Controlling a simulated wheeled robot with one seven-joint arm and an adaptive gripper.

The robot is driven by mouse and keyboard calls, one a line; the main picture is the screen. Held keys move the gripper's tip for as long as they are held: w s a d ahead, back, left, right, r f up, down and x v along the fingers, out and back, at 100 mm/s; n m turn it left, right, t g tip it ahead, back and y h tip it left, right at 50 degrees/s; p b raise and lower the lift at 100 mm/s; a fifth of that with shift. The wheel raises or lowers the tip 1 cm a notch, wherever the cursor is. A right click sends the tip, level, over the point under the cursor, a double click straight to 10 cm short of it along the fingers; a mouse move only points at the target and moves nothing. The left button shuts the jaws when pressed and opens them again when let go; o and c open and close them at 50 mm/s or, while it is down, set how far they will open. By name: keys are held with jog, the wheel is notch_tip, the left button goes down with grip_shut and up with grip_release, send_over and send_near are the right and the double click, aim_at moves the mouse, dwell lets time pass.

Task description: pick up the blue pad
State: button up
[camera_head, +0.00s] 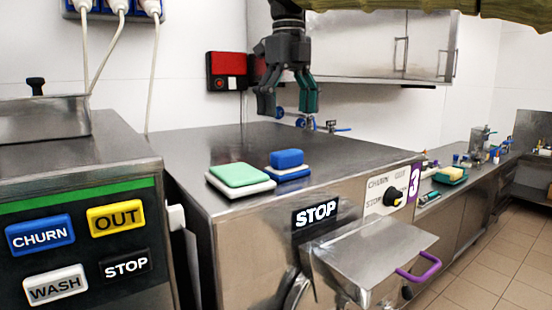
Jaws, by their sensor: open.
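The blue pad (287,158) is a small rounded block. It rests on a thin white and blue base on the steel top of the middle freezer, near its front edge. A wider green pad (239,175) on a white base lies just left of it. My gripper (287,110) hangs above and behind the blue pad in the picture, pointing down. Its fingers are apart with nothing between them. One finger looks dark grey and the other teal. The gripper does not touch either pad.
The steel freezer top (330,158) is clear around the pads. A freezer with a button panel (80,245) stands at left. A STOP label (315,214) and a hopper with a purple handle (418,270) are at the front. A red box (226,71) hangs on the wall.

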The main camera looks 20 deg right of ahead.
aim_at(287, 151)
jog(key=shift+r, duration=0.1)
jog(key=shift+s+f, duration=0.1)
jog(key=shift+f, duration=0.2)
notch_tip(287, 151, down, 4)
jog(key=shift+f+p, duration=0.2)
jog(key=shift+p, duration=0.3)
jog(key=shift+a+f, duration=0.1)
jog(key=shift+f, duration=0.05)
jog(key=shift+s+a+f+p, duration=0.15)
jog(key=shift+f+p, duration=0.75)
jog(key=shift+f, duration=1.55)
jog(key=c, duration=1.2)
